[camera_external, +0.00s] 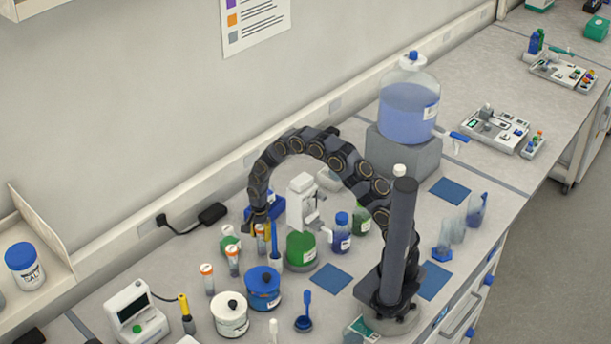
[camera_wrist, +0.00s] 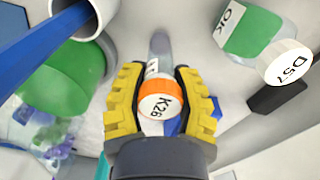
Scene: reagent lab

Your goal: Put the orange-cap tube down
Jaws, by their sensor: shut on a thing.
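The orange-cap tube (camera_wrist: 158,100) is between the yellow fingers of my gripper (camera_wrist: 160,98) in the wrist view, its cap marked K26. The fingers are shut on it from both sides. In the external view my gripper (camera_external: 258,222) hangs down at the left end of the bent arm, with an orange-and-white tube (camera_external: 261,240) at it, partly hidden. The tube looks about upright there. I cannot tell whether its bottom touches the bench. Two other orange-cap tubes (camera_external: 207,278) and (camera_external: 232,261) stand to the left.
A white holder with a blue handle (camera_external: 275,258) stands close right of my gripper; the wrist view shows its rim (camera_wrist: 104,20). A white-cap bottle marked D57 (camera_wrist: 287,62) is close by. A green jar (camera_external: 301,250) and blue jar (camera_external: 263,288) crowd the bench. A blue mat (camera_external: 331,279) is bare.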

